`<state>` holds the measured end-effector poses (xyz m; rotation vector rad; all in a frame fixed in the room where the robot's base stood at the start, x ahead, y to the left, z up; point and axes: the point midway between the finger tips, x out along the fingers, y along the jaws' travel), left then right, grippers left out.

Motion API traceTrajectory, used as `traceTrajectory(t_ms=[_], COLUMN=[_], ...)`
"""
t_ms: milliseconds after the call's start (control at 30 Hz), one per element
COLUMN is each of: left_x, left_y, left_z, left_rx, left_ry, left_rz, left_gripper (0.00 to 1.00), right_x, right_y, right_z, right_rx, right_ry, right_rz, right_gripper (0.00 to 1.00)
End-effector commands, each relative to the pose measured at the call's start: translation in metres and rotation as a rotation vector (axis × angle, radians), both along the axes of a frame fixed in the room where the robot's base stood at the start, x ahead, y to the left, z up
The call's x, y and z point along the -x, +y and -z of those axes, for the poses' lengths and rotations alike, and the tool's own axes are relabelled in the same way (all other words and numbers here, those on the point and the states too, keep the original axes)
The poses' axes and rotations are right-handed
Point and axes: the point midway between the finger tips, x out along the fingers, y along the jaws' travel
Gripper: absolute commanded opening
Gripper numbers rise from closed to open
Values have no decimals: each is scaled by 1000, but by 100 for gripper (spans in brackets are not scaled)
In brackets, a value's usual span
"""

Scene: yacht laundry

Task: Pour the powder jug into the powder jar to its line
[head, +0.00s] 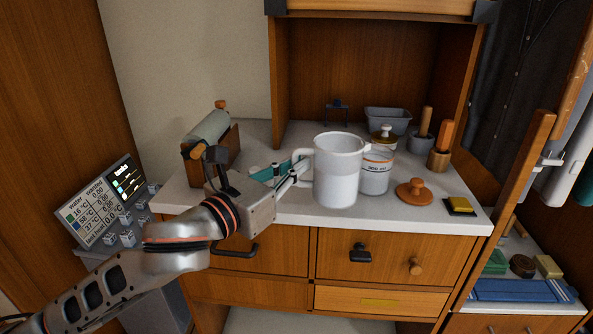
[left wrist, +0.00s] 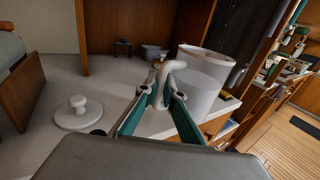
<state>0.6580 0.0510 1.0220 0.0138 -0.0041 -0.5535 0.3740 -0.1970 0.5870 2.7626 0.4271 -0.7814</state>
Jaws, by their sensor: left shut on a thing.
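The white powder jug (head: 337,180) stands upright over the front of the counter, its spout to the right. My left gripper (head: 297,174) is shut on the jug's handle from the left. In the left wrist view the teal fingers close around the handle (left wrist: 172,67), with the jug (left wrist: 207,78) beyond. I cannot tell whether its base touches the counter. The white powder jar (head: 374,181), with an orange line and a label, stands just right of and behind the jug, partly hidden by it. The powder level in either is not visible. My right gripper is not in view.
An orange knobbed lid (head: 414,192) and a yellow-black pad (head: 460,206) lie right of the jar. A wood-knobbed pot (head: 439,156), a lidded canister (head: 384,138) and a grey tub (head: 388,120) stand behind. A white knobbed lid (left wrist: 79,114) lies left of the gripper.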

Motion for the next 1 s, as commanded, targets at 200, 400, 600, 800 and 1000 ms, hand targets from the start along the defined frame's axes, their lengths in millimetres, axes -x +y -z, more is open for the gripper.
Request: traceTrajectory(t_ms=[200,400,600,800,1000], left_x=[-40,-58,-61,-61,-57], left_y=[-3,3,5,4,3], left_z=[28,31,26,26,18], left_rx=[0,3,5,5,-12], left_ry=[9,2,-5,-6,-2], left_rz=[16,5,1,1,-1], left_gripper=[0,0,0,0,0], right_x=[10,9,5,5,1], right_y=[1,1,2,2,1], right_z=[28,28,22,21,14], right_rx=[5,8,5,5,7], right_ry=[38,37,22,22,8], right_rz=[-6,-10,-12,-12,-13], right_gripper=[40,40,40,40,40])
